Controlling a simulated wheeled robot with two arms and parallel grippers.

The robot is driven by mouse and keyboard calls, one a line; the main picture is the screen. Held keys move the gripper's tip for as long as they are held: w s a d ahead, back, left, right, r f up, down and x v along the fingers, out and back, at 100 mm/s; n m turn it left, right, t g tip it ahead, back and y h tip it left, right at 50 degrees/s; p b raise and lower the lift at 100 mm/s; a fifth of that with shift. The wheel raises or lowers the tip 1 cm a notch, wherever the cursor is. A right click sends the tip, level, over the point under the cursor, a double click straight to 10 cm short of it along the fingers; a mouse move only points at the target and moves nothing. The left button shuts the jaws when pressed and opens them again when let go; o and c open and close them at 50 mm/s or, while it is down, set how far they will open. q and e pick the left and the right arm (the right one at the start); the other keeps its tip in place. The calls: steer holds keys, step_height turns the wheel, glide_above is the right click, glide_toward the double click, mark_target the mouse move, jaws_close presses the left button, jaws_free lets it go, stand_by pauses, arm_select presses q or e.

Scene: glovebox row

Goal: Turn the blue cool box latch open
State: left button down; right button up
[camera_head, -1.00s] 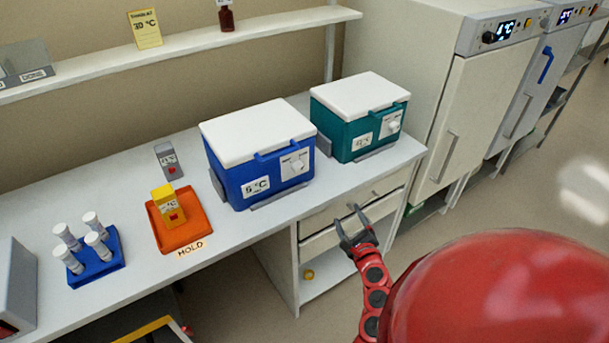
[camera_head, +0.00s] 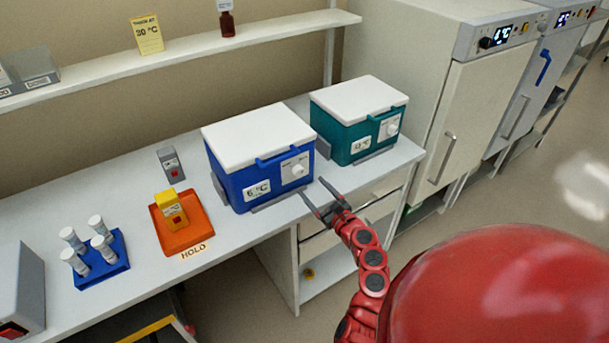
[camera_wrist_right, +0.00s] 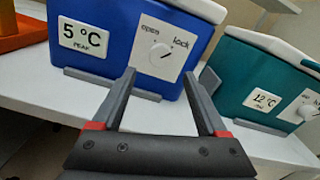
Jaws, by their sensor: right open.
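The blue cool box (camera_head: 232,182) with a white lid stands on the bench, its front bearing a "5 °C" label and a white latch plate. The round white latch knob (camera_head: 297,171) sits on that plate. In the right wrist view the knob (camera_wrist_right: 160,55) shows with the words "open" and "lock" above it; its pointer line is aimed toward the "lock" side. My right gripper (camera_head: 319,196) is open and empty, in front of the bench edge and a little below the knob, apart from it. In the right wrist view its fingers (camera_wrist_right: 160,98) point toward the plate. My left gripper is not in view.
A teal cool box (camera_head: 345,139) with its own knob stands just right of the blue one. An orange tray (camera_head: 196,233) with a yellow device, and a blue rack (camera_head: 112,273) of vials, lie to the left. Drawers are under the bench.

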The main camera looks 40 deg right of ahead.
mark_target(301, 175)
steer(key=w, duration=0.5)
steer(key=shift+w+d, duration=0.15)
steer(key=shift+w, duration=0.2)
jaws_close()
